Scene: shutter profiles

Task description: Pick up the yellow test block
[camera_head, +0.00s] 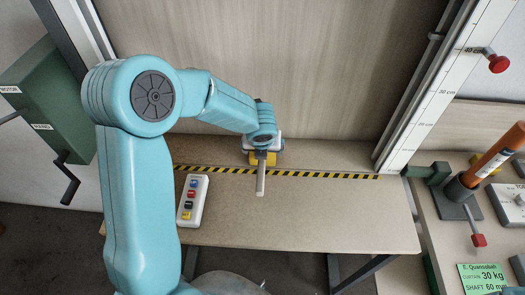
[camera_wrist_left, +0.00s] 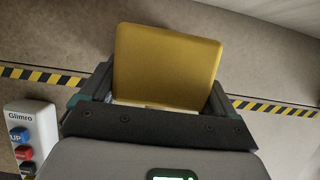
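The yellow test block (camera_head: 271,158) shows at the middle of the bench in the head view, partly hidden under my left gripper (camera_head: 262,150). In the left wrist view the yellow block (camera_wrist_left: 167,62) fills the space between the two dark fingers of my left gripper (camera_wrist_left: 164,90). One finger is close along each side of it. I cannot tell whether the fingers press on the block or whether it is off the bench. My right gripper is not in view.
A white push-button box (camera_head: 192,200) lies left of the gripper. A pale bar (camera_head: 260,180) stands out just below the gripper. Black-yellow tape (camera_head: 330,175) crosses the bench (camera_head: 330,225), clear at right. A green crank box (camera_head: 50,100) is left; an orange tube (camera_head: 492,155) stands right.

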